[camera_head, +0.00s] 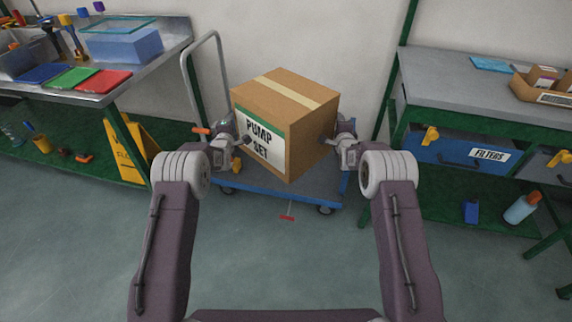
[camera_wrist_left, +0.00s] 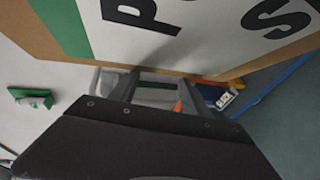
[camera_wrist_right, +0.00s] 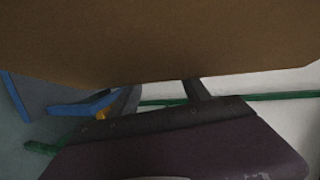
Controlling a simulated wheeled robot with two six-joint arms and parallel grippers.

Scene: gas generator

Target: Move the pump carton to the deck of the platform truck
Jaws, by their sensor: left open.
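The pump carton (camera_head: 285,115) is a brown box with tan tape and a white and green "PUMP SET" label. It is between my two grippers and over the platform truck's blue-edged grey deck (camera_head: 262,190); I cannot tell whether its bottom touches the deck. My left gripper (camera_head: 243,141) is at the label face, its fingers spread in the left wrist view (camera_wrist_left: 155,80). My right gripper (camera_head: 328,141) is at the right face, its fingers spread in the right wrist view (camera_wrist_right: 162,88). The carton hides much of the deck.
The truck's grey handle (camera_head: 208,65) rises at the left. A steel bench (camera_head: 150,60) with coloured trays stands left, above a yellow floor sign (camera_head: 128,150). A workbench (camera_head: 470,90) with a blue "FILTERS" drawer (camera_head: 455,152) stands right. The floor in front is mostly clear.

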